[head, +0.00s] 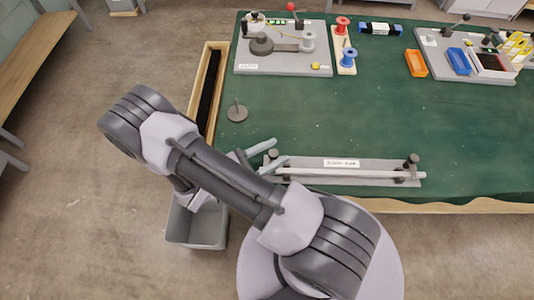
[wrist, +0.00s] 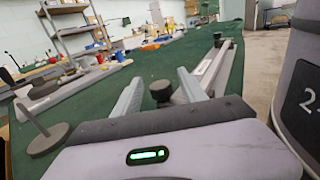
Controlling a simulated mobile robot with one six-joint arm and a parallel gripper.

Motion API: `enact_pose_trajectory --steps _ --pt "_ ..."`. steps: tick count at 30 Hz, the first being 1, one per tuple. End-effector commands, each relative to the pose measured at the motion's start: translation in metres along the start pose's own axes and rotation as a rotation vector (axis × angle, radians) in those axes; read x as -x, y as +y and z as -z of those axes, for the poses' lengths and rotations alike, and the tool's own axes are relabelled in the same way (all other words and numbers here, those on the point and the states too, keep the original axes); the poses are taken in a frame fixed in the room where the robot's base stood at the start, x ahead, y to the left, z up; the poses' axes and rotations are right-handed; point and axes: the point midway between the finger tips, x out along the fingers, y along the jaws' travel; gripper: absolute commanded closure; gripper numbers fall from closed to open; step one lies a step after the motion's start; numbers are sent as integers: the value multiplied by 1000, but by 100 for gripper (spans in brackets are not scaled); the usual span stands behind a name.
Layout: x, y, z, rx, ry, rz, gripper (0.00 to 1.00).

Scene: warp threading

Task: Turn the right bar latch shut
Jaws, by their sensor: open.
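A grey bar fixture (head: 345,181) with a white label lies along the table's front edge, with a pale rod (head: 350,173) along it. The right bar latch (head: 411,160) is a dark knob at the fixture's right end; its turn is too small to read. A similar dark knob (head: 273,153) stands at the left end. My gripper (head: 280,150) is open, its two pale fingers either side of this left knob. In the wrist view, that near knob (wrist: 161,92) shows between the fingers of my gripper (wrist: 160,77), with no clear contact. The far knob (wrist: 218,38) stands beyond.
A thin post on a round grey base (head: 237,113) stands left of the fixture. A spool board (head: 343,50), a grey lever station (head: 283,65) and an orange tray (head: 416,64) are farther back. The green tabletop (head: 320,115) behind the fixture is clear. A grey bin (head: 198,228) stands below the table.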

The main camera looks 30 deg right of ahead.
Motion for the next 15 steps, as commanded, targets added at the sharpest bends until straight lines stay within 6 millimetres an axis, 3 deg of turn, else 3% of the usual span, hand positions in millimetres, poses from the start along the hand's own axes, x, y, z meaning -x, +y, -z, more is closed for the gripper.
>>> enact_pose_trajectory --steps 7,15 --pt "11 1 -1 -2 0 -3 51" --pt "79 1 -2 -4 0 -5 51"
